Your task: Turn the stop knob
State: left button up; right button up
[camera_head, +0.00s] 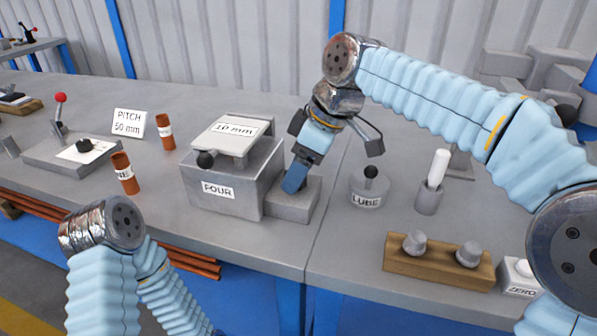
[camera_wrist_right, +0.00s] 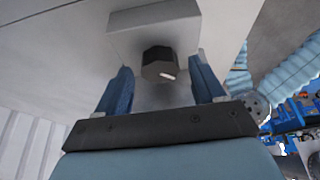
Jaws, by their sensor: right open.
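The stop knob seems to be the dark faceted knob (camera_wrist_right: 158,65) with a small white mark in the right wrist view. It sits on a grey block (camera_wrist_right: 150,25). My right gripper (camera_wrist_right: 162,80) is open, with one blue finger on each side of the knob in that view and visible gaps to it. In the head view my right gripper (camera_head: 294,178) points down at the low grey block (camera_head: 292,209) beside the box labelled FOUR (camera_head: 225,190), and hides the knob. My left arm shows at the lower left; its gripper is not in view.
A black ball knob (camera_head: 205,160) is on the FOUR box, under a raised plate (camera_head: 232,134) marked 10 mm. A LUBE pot (camera_head: 369,188) and a white-handled tool (camera_head: 437,170) stand to the right. A wooden block (camera_head: 438,264) with two grey knobs lies nearer the front.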

jog(key=shift+a+f, duration=0.1)
jog(key=shift+f, duration=0.2)
jog(key=c, duration=1.1)
jog(key=shift+o, duration=0.2)
jog(key=shift+m, duration=0.4)
jog(key=m+t, duration=0.1)
jog(key=m, duration=0.1)
jog(key=m+h, duration=0.1)
jog(key=m, duration=0.1)
jog(key=shift+s+a+t+p, duration=0.1)
jog(key=shift+t+p, duration=0.2)
jog(key=shift+t, duration=0.1)
jog(key=m, duration=0.2)
jog(key=m+t+h, duration=0.1)
jog(key=m, duration=0.2)
jog(key=shift+a+h, duration=0.1)
jog(key=shift+h, duration=0.2)
jog(key=shift+m+p, duration=0.3)
